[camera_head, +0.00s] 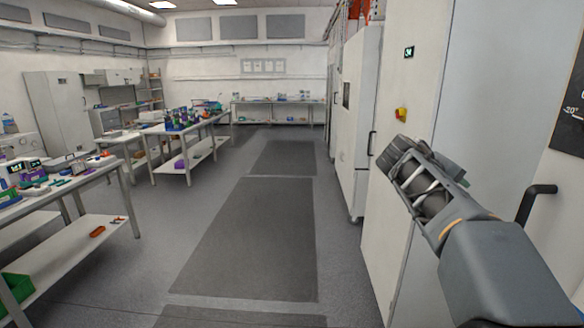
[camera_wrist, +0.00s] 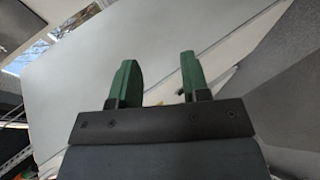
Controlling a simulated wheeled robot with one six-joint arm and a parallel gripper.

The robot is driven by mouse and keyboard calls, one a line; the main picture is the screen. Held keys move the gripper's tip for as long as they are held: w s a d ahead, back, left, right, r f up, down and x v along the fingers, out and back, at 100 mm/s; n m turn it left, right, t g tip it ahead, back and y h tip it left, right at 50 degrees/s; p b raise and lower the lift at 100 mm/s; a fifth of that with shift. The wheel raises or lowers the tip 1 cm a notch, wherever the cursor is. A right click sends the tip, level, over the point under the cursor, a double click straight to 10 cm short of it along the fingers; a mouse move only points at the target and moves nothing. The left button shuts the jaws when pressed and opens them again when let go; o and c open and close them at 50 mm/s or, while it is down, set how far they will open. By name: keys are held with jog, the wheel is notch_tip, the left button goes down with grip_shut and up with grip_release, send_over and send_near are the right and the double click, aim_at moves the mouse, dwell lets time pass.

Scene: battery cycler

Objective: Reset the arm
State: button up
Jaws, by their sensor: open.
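My arm is raised at the right of the head view, in front of the white cabinets, and bends toward the middle of the picture. The fingertips of my gripper are hidden or not clear in that view. In the wrist view my gripper (camera_wrist: 158,75) shows two green fingers that stand apart with nothing between them. Behind the fingers is a plain pale surface, close to a grey area on the right.
White cabinets (camera_head: 353,120) line the right side, one with a black handle (camera_head: 537,203) near my arm. A cluttered workbench (camera_head: 128,172) stands at the left, another bench (camera_head: 222,122) farther back. The grey floor (camera_head: 245,240) between is clear.

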jog(key=s+a+f+y, duration=0.5)
jog(key=s+a+f, duration=0.4)
jog(key=f, duration=0.2)
jog(key=s+a+f+m+t+y, duration=0.1)
jog(key=s+a+f+y, duration=0.5)
jog(key=s+a+f, duration=0.3)
notch_tip(320, 180, down, 3)
jog(key=shift+a+y, duration=0.3)
jog(key=shift+a, duration=0.15)
jog(key=shift+s, duration=0.1)
